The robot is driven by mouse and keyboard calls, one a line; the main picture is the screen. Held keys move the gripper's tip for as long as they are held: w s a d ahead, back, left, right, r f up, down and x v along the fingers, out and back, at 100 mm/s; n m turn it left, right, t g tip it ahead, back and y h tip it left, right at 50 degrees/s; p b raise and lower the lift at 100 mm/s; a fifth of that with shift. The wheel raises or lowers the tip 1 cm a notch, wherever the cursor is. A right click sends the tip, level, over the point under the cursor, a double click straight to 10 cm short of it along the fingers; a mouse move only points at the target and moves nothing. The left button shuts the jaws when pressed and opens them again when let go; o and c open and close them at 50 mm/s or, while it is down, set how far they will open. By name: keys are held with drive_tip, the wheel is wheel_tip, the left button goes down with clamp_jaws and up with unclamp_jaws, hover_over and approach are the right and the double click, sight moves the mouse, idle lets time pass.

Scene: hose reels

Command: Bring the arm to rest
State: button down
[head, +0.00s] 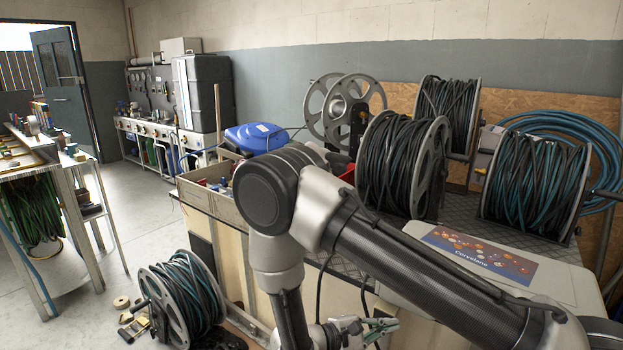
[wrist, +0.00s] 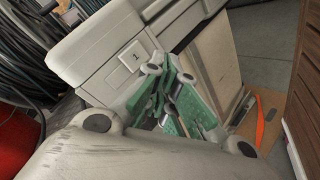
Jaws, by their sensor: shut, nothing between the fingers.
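My arm is bent in front of the workbench in the head view. My gripper (head: 380,328) shows at the bottom edge of that view, partly cut off, in front of the bench side. In the wrist view the green-padded fingers of my gripper (wrist: 180,100) are together and empty. Behind them are the pale case (wrist: 112,42) and the bench's light side panel (wrist: 208,62). The fingers look apart from both, though the exact gap cannot be told.
Hose reels (head: 402,165) crowd the bench, with a blue hose coil (head: 562,122) at right. A reel (head: 182,298) stands on the floor at lower left. A table (head: 45,168) is at far left. Open floor (head: 140,215) lies between. An orange object (wrist: 261,122) shows in the wrist view.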

drive_tip(key=s+d+r+m+y, duration=0.4)
drive_tip(key=s+d+r+y, duration=0.1)
drive_tip(key=r, duration=0.6)
drive_tip(key=s+d+r+m+y, duration=0.4)
drive_tip(key=d+r, duration=0.3)
drive_tip(key=r, duration=0.5)
drive_tip(key=s+d+r+m+g+y, duration=0.1)
drive_tip(key=s+d+r+m+y, duration=0.3)
drive_tip(key=r, duration=0.7)
drive_tip(key=shift+s+d+r+y, duration=0.25)
drive_tip(key=shift+s+d+y, duration=0.75)
drive_tip(key=shift+d+y, duration=0.2)
